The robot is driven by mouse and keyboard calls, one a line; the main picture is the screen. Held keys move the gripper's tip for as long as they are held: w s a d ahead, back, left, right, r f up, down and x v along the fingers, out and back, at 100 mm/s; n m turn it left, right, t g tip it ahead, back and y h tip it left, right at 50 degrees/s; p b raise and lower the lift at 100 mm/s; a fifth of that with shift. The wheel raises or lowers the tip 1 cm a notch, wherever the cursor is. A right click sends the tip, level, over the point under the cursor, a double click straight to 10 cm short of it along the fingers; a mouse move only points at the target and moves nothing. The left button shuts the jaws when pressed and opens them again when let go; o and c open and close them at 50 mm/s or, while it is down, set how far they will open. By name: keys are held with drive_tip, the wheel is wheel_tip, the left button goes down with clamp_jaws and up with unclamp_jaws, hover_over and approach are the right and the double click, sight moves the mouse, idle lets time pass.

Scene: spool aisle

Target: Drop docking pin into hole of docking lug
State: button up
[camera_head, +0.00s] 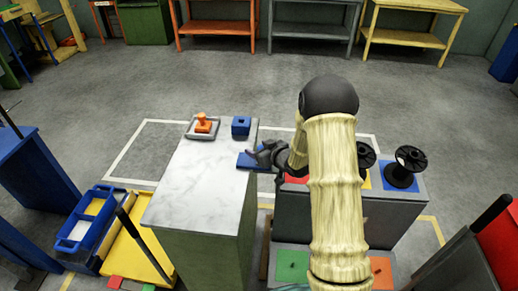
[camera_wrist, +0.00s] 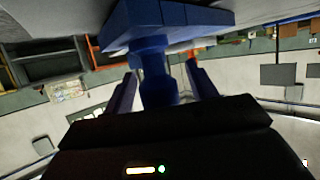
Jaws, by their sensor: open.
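A blue piece (camera_head: 248,161) with a flat plate lies at the right edge of the marble-topped table. My gripper (camera_head: 265,153) is at its right side. In the wrist view, the blue piece's narrow stem (camera_wrist: 156,82) stands between the open fingers of my gripper (camera_wrist: 161,69), with gaps on both sides. A blue block (camera_head: 241,126) with a dark hole in its top stands farther back on the table. An orange knobbed piece (camera_head: 203,122) sits on a small grey tray (camera_head: 190,134) to its left. I cannot tell for sure which pieces are the docking pin and lug.
The white table top (camera_head: 190,185) is clear at the front and left. A grey stand (camera_head: 310,215) with coloured squares and black spools (camera_head: 405,165) is to the right. Blue and yellow bins (camera_head: 85,222) lie on the floor at the left.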

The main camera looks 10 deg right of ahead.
drive_tip(key=v, duration=1.7)
drive_tip(key=shift+s, duration=0.2)
drive_tip(key=shift+d, duration=0.15)
drive_tip(key=s+a+m+g+h, duration=0.3)
drive_tip(key=s+g, duration=0.2)
drive_tip(key=s, duration=0.3)
drive_tip(key=s+a+m+g+h, duration=0.2)
drive_tip(key=s+a+g+h, duration=0.15)
drive_tip(key=s, duration=0.45)
wheel_tip(320, 180, up, 14)
drive_tip(key=g+p, duration=0.1)
drive_tip(key=p, duration=1.2)
drive_tip(key=shift+s+d+y, duration=0.2)
drive_tip(key=shift+s+y, duration=0.25)
